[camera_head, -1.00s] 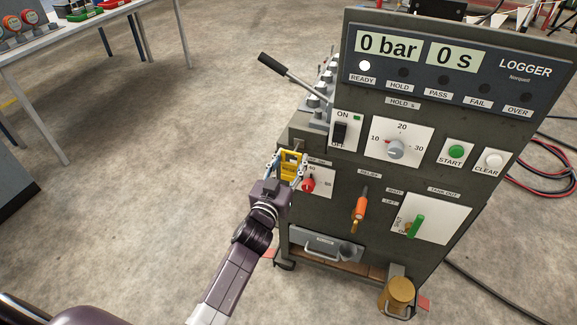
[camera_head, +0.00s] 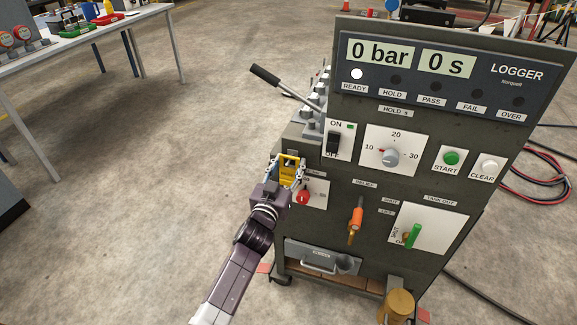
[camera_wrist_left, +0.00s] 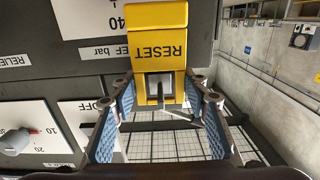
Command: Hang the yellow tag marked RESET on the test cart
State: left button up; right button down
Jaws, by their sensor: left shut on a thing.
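The yellow tag marked RESET (camera_wrist_left: 160,40) is upside down in the left wrist view, with a rectangular opening in its frame-like end. My left gripper (camera_wrist_left: 160,115) is shut on the tag, its blue-padded fingers on either side. In the head view the tag (camera_head: 289,168) and my left gripper (camera_head: 287,172) are at the left edge of the test cart's front (camera_head: 330,225), above and left of a red knob. A thin metal rod (camera_wrist_left: 163,97) shows at the tag's opening; whether it passes through is unclear. My right gripper is not in view.
The red knob (camera_head: 303,197), an orange-handled lever (camera_head: 356,218) and a green lever (camera_head: 413,236) stick out from the cart. A black-handled lever (camera_head: 285,88) juts out at its upper left. A brass cylinder (camera_head: 398,305) stands low in front.

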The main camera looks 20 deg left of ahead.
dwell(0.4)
pick_arm(q)
jog(key=o, duration=1.1)
jog(key=s, duration=1.2)
